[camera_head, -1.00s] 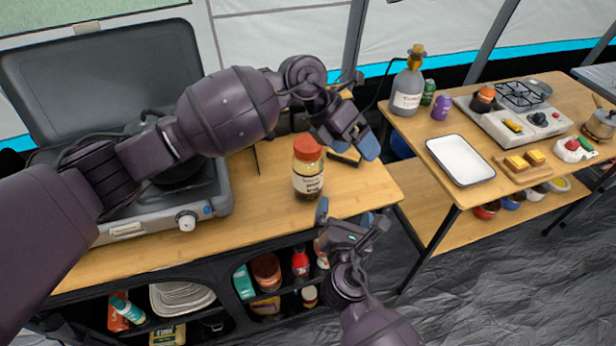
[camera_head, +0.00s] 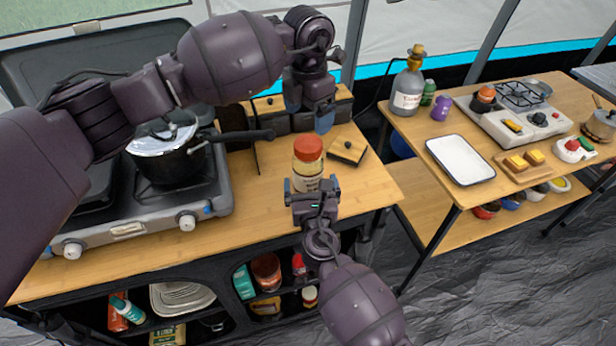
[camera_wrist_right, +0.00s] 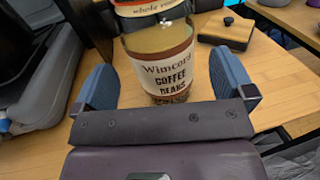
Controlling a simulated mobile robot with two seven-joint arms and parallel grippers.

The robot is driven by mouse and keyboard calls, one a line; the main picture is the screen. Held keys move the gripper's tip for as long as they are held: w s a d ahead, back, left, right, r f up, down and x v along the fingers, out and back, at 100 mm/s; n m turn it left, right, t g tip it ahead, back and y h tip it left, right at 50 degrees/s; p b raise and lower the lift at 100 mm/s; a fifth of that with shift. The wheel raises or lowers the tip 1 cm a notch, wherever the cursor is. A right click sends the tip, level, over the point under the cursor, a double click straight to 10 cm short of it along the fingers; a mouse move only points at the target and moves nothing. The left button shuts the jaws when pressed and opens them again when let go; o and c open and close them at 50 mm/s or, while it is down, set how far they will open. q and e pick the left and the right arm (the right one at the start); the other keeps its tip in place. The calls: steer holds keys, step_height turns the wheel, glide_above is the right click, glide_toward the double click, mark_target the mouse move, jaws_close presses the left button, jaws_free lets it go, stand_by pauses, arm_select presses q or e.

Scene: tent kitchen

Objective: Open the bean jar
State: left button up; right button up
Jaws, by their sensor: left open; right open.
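The bean jar (camera_head: 307,166) stands upright on the wooden counter, with an orange-red lid (camera_head: 308,148) on top. In the right wrist view the jar (camera_wrist_right: 160,65) shows a "Coffee Beans" label. My right gripper (camera_head: 312,186) is in front of the jar and open. In the right wrist view its blue fingers (camera_wrist_right: 172,85) stand on either side of the jar's lower body, with gaps on both sides. My left gripper (camera_head: 309,118) is open, pointing down, above and just behind the lid. The lower front of the jar is hidden by my right gripper in the head view.
A stove with a pot (camera_head: 168,155) stands left of the jar, its handle reaching toward it. A second table with a white tray (camera_head: 461,160) stands to the right.

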mark_target(310, 180)
steer(key=shift+w+a, duration=0.2)
steer(key=shift+w, duration=1.6)
